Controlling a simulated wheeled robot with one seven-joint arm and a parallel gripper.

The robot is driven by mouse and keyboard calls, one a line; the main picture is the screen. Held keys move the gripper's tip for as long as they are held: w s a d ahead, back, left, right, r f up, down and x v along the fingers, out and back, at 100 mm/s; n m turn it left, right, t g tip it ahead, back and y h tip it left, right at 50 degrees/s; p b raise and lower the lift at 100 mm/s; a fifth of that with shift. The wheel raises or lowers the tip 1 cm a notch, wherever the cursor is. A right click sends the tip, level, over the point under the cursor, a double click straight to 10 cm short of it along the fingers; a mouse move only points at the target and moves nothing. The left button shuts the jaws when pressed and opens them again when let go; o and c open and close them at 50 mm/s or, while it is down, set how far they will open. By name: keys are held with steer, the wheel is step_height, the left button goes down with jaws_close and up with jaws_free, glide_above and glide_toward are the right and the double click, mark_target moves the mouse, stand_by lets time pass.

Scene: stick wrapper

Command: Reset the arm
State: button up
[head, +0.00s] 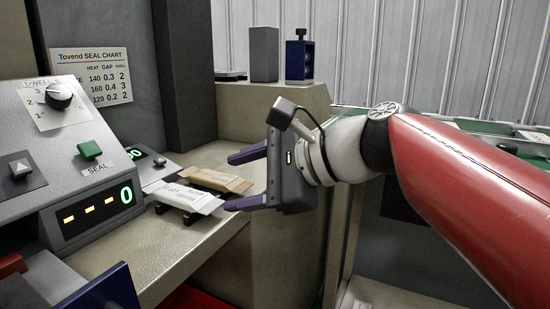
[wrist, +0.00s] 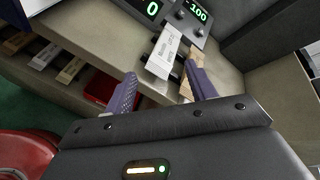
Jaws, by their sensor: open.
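My gripper (head: 245,178) is open, with two purple fingers pointing left in the head view. It is held just right of the counter with the packets. In the wrist view the open fingers (wrist: 160,92) show with a gap between them and nothing gripped. A white stick packet (head: 186,197) lies on a small dark rest; it also shows beyond the fingers in the wrist view (wrist: 164,52). A brown packet (head: 215,180) lies behind it, partly hidden by a finger in the wrist view (wrist: 193,65). My red and white arm reaches in from the right.
The sealing machine (head: 80,160) with dial, green SEAL button and display stands at left. A seal chart (head: 92,75) hangs behind it. A grey block (head: 264,54) and a dark blue device (head: 299,60) stand on the back ledge. Several packets (wrist: 72,68) lie at left in the wrist view.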

steer(key=s+d+f+n+h, duration=0.3)
steer(key=d+f, duration=0.3)
steer(key=f, duration=0.2)
steer(key=s+d+f+n+h, duration=0.4)
steer(key=d+f, duration=0.3)
steer(key=f, duration=0.2)
steer(key=s+d+f+n+h, duration=0.3)
steer(key=d+f+n+h, duration=0.2)
steer(key=f, duration=0.3)
steer(key=shift+s+d+f+n, duration=0.3)
steer(key=shift+d+n, duration=0.3)
steer(key=shift+d, duration=0.3)
